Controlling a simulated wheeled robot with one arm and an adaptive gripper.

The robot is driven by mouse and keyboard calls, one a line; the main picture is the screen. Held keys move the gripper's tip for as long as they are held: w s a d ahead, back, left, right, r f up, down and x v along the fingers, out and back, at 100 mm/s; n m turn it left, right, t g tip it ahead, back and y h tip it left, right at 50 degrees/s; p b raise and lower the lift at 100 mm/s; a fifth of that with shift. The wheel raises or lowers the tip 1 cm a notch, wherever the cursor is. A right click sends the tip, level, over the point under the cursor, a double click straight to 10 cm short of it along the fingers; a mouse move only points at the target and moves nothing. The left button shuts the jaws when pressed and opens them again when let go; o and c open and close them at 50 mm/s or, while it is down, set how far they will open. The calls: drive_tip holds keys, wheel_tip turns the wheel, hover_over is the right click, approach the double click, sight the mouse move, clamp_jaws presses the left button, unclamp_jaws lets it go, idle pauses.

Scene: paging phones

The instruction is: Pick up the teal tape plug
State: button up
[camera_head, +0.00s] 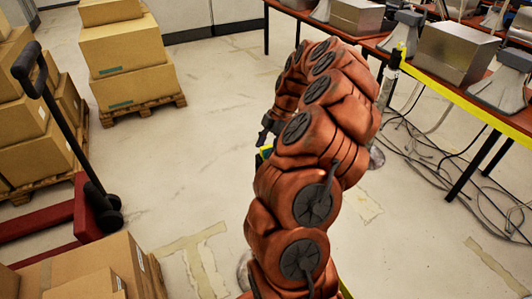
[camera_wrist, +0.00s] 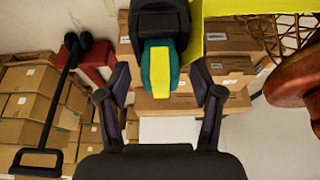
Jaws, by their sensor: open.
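The teal tape plug (camera_wrist: 149,72), with a bright yellow middle, shows in the upper middle of the wrist view. It is joined to a dark post head (camera_wrist: 160,22). My gripper (camera_wrist: 160,80) is open, with one finger on each side of the plug's near end. I see a gap between the plug and each finger, and nothing is gripped. In the head view my gripper (camera_head: 268,128) is mostly hidden behind my arm, and only a small green and yellow patch shows beside it.
Yellow barrier tape (camera_head: 488,116) runs along the table at right from a post (camera_head: 390,82). Cables (camera_head: 425,150) lie under that table. Stacked boxes (camera_head: 125,50) and a red pallet jack (camera_head: 85,205) stand at left. Floor between them is clear.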

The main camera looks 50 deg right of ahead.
sight(263, 148)
drive_tip(key=shift+c, duration=0.4)
clamp_jaws()
drive_tip(key=shift+r, duration=0.15)
drive_tip(key=shift+r+b, duration=1.05)
drive_tip(key=shift+r, duration=0.4)
drive_tip(key=s+d+r+b, duration=0.1)
drive_tip(key=s+d+b, duration=0.1)
drive_tip(key=s, duration=0.5)
drive_tip(key=s+d+b, duration=0.1)
drive_tip(key=s+b, duration=0.2)
drive_tip(key=s, duration=0.5)
drive_tip(key=shift+s+d+r, duration=0.3)
drive_tip(key=shift+d+r, duration=0.05)
drive_tip(key=shift+r, duration=0.05)
drive_tip(key=shift+a, duration=0.1)
